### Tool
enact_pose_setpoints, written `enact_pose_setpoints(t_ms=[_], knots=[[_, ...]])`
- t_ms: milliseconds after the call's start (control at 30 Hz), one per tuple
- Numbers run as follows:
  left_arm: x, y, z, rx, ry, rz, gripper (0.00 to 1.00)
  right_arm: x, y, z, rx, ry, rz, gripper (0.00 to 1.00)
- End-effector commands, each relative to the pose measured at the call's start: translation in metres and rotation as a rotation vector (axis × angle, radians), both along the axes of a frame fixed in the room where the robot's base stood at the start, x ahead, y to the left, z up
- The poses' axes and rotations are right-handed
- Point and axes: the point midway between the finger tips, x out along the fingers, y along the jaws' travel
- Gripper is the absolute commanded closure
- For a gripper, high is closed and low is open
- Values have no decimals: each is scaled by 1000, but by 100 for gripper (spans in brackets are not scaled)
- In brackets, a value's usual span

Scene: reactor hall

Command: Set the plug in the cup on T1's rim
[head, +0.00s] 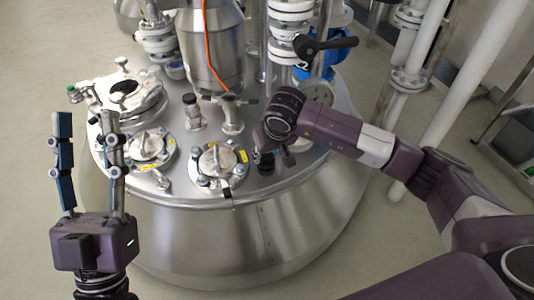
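T1 appears to be the large round steel vessel (280,235), with fittings all over its lid. My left gripper (88,125) points up at the vessel's left edge. Its two fingers are wide apart with nothing between them. My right arm reaches in from the right over the front right of the lid, and its wrist bends down there. My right gripper is mostly hidden below this wrist, so its fingertips cannot be made out. A small dark fitting (265,163) stands on the rim just below it. I cannot pick out the plug or the cup for certain.
Two round flanged ports (218,165) (150,147) sit near the lid's front edge, with a larger open-looking port (125,90) at the left. A tall steel cylinder (210,45) and a black-handled valve (325,45) rise behind. White pipes (460,85) stand at the right.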

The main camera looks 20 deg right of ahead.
Motion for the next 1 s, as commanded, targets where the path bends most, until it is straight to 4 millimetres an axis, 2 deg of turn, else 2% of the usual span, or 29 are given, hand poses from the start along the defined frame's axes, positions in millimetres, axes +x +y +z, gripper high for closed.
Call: enact_pose_setpoints(t_ms=[33,167,533,667,1000], knots=[[0,0,0,0,0,0,60,0,0,0,0,0,0,63],[0,0,0,0,0,0,60,0,0,0,0,0,0,49],[1,0,-1,-1,3,1,60,-1,0,5,0,-2,0,48],[0,0,-1,-1,2,0,60,-8,-1,23,0,-5,2,48],[0,0,-1,0,1,1,60,-35,-3,88,-1,-5,1,48]])
